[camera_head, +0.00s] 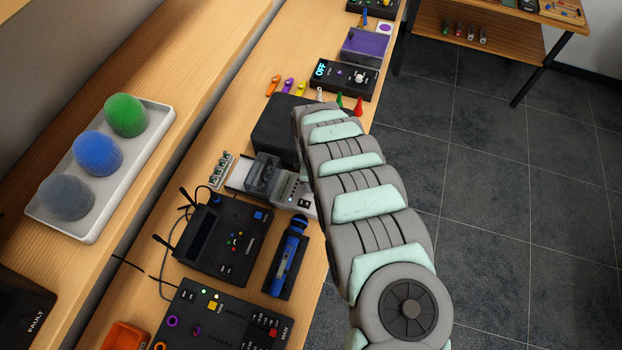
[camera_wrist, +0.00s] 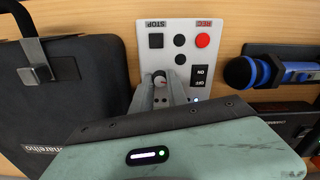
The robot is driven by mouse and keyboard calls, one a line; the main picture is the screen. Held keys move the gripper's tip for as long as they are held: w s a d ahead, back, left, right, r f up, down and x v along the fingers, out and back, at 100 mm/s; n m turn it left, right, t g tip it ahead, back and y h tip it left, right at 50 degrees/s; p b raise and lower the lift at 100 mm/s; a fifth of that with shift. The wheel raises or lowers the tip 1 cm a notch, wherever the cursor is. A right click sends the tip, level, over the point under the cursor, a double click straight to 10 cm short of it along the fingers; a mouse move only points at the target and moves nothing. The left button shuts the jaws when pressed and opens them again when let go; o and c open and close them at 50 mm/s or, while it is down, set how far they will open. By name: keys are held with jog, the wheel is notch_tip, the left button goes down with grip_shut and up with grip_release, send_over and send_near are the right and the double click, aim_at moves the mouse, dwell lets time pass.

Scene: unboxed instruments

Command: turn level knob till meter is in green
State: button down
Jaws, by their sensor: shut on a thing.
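The device with the knob has a light panel (camera_wrist: 182,30) with STOP and REC labels, a red button, dark buttons and an ON/OFF switch. My gripper (camera_wrist: 160,84) is shut on the small knob (camera_wrist: 160,77) near the panel's left edge. The knob's top, with a reddish mark, shows between the fingers. A small bluish light is lit below the switch. In the head view the device's panel (camera_head: 303,193) is partly behind my arm, and my fingertips cannot be made out there. I cannot make out the meter or its reading in either view.
A black case (camera_wrist: 65,80) with a handle stands close to the left of the panel. A blue microphone (camera_wrist: 262,72) lies to its right, also in the head view (camera_head: 288,255). A black router-like box (camera_head: 215,235) and a control panel (camera_head: 215,320) crowd the bench.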

dwell(0.5)
jog(key=c, duration=1.3)
grip_release()
jog(key=shift+r, duration=0.1)
notch_tip(320, 180, up, 11)
